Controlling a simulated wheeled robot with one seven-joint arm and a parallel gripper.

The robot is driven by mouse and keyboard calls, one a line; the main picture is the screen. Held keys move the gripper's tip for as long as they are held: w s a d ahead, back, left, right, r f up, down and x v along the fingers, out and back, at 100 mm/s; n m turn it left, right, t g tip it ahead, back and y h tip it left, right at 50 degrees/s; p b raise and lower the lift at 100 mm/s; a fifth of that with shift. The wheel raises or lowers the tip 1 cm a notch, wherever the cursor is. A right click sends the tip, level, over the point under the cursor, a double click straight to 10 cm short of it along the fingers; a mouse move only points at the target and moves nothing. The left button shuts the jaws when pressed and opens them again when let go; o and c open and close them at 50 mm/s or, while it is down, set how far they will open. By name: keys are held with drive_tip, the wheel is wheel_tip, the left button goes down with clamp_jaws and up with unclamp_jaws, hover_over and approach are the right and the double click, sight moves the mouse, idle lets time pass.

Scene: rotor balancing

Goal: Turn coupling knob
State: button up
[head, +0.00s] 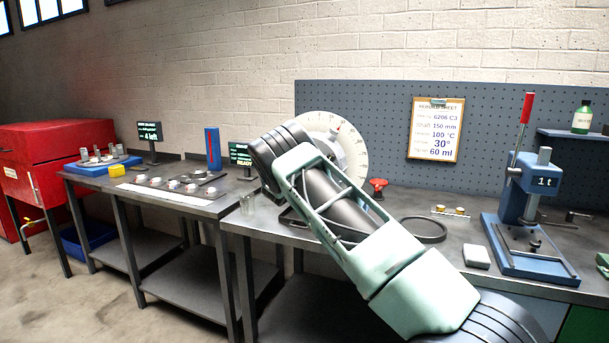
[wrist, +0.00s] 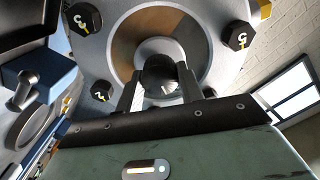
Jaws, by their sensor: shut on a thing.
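The coupling knob (wrist: 160,74) is a dark rounded knob with a light mark, at the centre of a round hub in the wrist view. My gripper (wrist: 158,88) has one finger on each side of it and is shut on it. In the head view my arm hides the gripper and the knob. A white graduated dial (head: 354,150) shows partly behind the arm.
A blue press (head: 530,215) stands farther right. A clipboard sheet (head: 436,130) hangs on the pegboard.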

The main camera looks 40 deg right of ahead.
drive_tip(key=o, duration=1)
drive_tip(key=b+v, duration=0.3)
drive_tip(key=v, duration=1.4)
drive_tip(key=shift+s+a+f, duration=0.1)
drive_tip(key=shift+s+a, duration=0.05)
drive_tip(key=shift+a, duration=0.1)
